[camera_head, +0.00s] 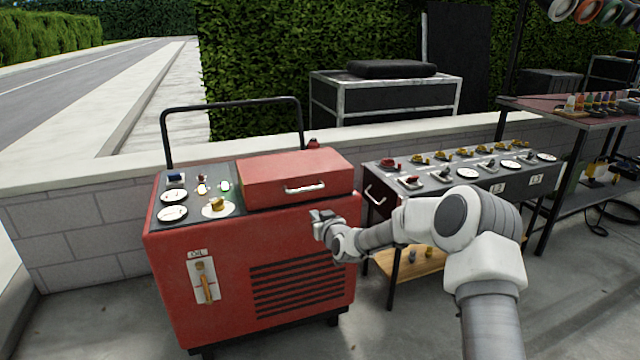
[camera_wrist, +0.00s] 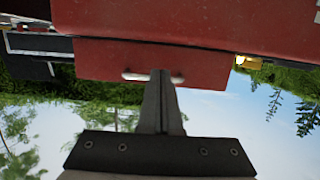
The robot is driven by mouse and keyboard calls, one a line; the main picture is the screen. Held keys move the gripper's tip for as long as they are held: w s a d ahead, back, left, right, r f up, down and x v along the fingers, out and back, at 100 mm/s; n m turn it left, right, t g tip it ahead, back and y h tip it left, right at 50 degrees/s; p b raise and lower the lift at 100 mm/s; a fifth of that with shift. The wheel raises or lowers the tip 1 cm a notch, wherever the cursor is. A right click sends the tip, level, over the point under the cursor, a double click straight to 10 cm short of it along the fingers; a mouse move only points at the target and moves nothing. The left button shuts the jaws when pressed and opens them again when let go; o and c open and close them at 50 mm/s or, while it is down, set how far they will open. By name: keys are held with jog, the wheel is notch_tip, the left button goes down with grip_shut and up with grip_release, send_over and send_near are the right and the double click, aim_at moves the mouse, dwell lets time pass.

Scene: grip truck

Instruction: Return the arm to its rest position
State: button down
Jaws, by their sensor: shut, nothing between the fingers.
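My arm reaches in from the lower right in the head view. My gripper (camera_head: 318,219) is at the right front of the red machine (camera_head: 200,280), near its upper edge and below the red lid box (camera_head: 295,175) with a metal handle. In the wrist view my gripper (camera_wrist: 162,75) has its two fingers together with nothing between them. The red box (camera_wrist: 105,60) and its handle (camera_wrist: 140,77) show beyond the fingertips, upside down. I cannot tell how far the fingertips are from the red body.
The red machine's panel has gauges (camera_head: 172,213), lit lamps (camera_head: 224,186) and a yellow knob (camera_head: 217,204). A black table (camera_head: 450,195) with dials and valves stands to the right. A low block wall (camera_head: 80,215) runs behind. The paved floor at front is clear.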

jog(key=s+d+r+g+h, duration=0.2)
jog(key=s+d+r, duration=0.3)
jog(key=s+r, duration=0.5)
jog(key=s+d+r+g+h, duration=0.3)
jog(key=s+d+r, duration=0.35)
jog(key=s, duration=0.65)
jog(key=s+d+m+g+h, duration=0.15)
jog(key=s+d, duration=0.25)
jog(key=s, duration=1)
jog(key=s+d+m+g, duration=0.2)
jog(key=s+d+m, duration=0.1)
jog(key=s, duration=1.1)
notch_tip(320, 180, up, 26)
jog(key=p, duration=2.6)
jog(key=shift+s+f, duration=0.15)
jog(key=shift+s, duration=0.3)
jog(key=shift+d+y, duration=0.1)
jog(key=shift+y, duration=0.15)
